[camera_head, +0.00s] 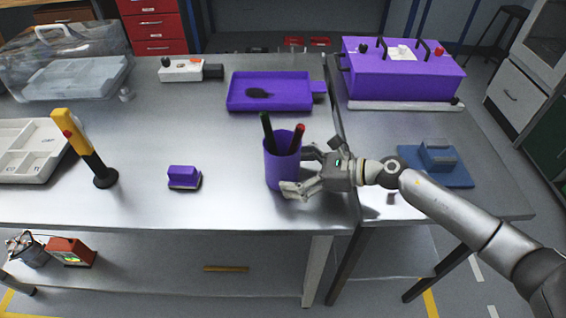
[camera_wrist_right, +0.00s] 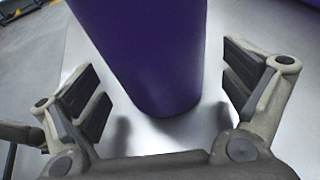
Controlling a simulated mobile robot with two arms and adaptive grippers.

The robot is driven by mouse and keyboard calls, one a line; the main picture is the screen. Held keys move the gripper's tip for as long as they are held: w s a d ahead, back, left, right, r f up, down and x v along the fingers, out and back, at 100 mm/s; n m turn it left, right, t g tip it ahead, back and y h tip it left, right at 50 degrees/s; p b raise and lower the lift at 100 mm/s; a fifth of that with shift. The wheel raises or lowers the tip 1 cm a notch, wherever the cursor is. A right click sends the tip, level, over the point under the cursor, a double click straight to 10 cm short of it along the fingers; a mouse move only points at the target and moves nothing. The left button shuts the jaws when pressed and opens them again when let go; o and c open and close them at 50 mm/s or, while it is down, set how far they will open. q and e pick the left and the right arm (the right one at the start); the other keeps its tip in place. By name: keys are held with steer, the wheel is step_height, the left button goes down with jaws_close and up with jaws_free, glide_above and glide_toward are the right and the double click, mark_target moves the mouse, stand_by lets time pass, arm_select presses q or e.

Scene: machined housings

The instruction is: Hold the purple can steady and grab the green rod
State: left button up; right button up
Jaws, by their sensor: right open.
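The purple can (camera_head: 279,165) stands upright on the metal table, and its lower part fills the middle of the right wrist view (camera_wrist_right: 155,55). A dark green rod (camera_head: 267,131) leans in it, with a red-tipped dark rod (camera_head: 297,138) beside it. My right gripper (camera_head: 297,170) is open at the can's right side. In the right wrist view its finger pads (camera_wrist_right: 160,100) stand on both sides of the can, with gaps showing. The rods' lower ends are hidden inside the can. My left gripper is not in view.
A purple block (camera_head: 184,177) and a yellow-black upright tool (camera_head: 85,148) stand left of the can. A purple tray (camera_head: 268,92) lies behind it. A purple box (camera_head: 402,72) and a blue fixture (camera_head: 437,165) are on the right table. Bare tabletop lies in front of the can.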

steer(key=shift+x, duration=0.9)
steer(key=shift+c, duration=0.5)
steer(key=c, duration=0.7)
steer(key=shift+c, duration=0.2)
